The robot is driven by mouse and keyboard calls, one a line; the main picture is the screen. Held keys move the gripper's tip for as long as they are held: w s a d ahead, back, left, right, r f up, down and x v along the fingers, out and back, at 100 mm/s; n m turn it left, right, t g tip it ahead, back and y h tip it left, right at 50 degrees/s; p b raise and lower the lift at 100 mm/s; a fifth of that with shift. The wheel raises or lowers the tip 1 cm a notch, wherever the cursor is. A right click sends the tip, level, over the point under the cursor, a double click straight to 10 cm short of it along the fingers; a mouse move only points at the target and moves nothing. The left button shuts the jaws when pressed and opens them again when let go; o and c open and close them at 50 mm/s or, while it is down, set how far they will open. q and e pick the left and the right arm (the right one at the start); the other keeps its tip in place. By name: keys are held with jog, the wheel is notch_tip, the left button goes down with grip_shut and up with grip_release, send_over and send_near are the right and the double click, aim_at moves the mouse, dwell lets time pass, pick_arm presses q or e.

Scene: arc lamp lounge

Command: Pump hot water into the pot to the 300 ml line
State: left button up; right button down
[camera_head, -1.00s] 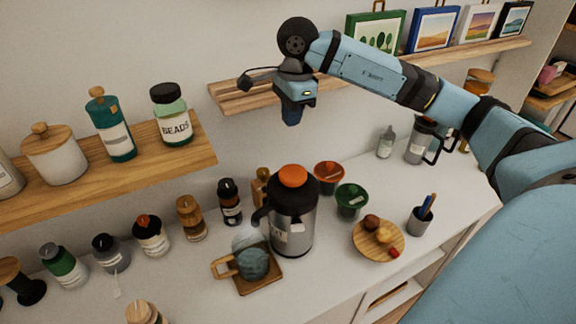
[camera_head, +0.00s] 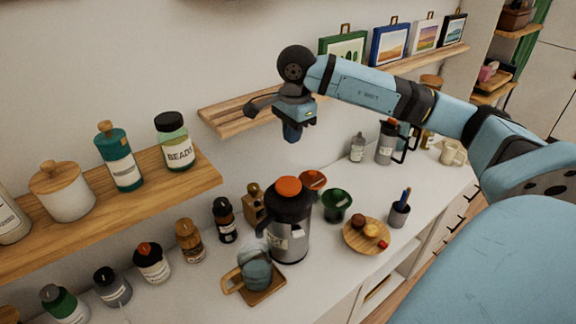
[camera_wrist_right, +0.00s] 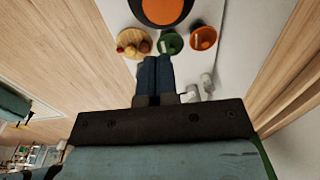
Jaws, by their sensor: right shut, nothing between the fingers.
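The pump pot (camera_head: 289,232) is a grey metal flask with a black top and an orange button (camera_head: 289,186), standing upright on the white counter. In the right wrist view the orange button (camera_wrist_right: 163,8) shows at the top edge. A small bluish-grey pot (camera_head: 256,270) stands on a wooden tray (camera_head: 262,295) under the pump's spout, with a handle at its left. Its markings and water level cannot be made out. My right gripper (camera_head: 292,136) is shut and empty, pointing down above the pump pot; it shows in the wrist view (camera_wrist_right: 154,62). My left gripper is not in view.
A wooden plate (camera_head: 352,243) holds small food pieces. A pen cup (camera_head: 399,214) stands farther right. Several jars line the counter at left. Wall shelves (camera_head: 150,190) (camera_head: 225,119) hang above.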

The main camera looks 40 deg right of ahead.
aim_at(290, 184)
jog(key=shift+d, duration=0.1)
jog(key=f+b, duration=0.2)
jog(key=f, duration=0.2)
jog(key=f+b, duration=0.2)
jog(key=f, duration=0.2)
jog(key=f+b, duration=0.2)
jog(key=f, duration=0.2)
jog(key=shift+w+f, duration=0.2)
jog(key=shift+w, duration=0.1)
jog(key=shift+f+b, duration=0.3)
jog(key=shift+f, duration=0.55)
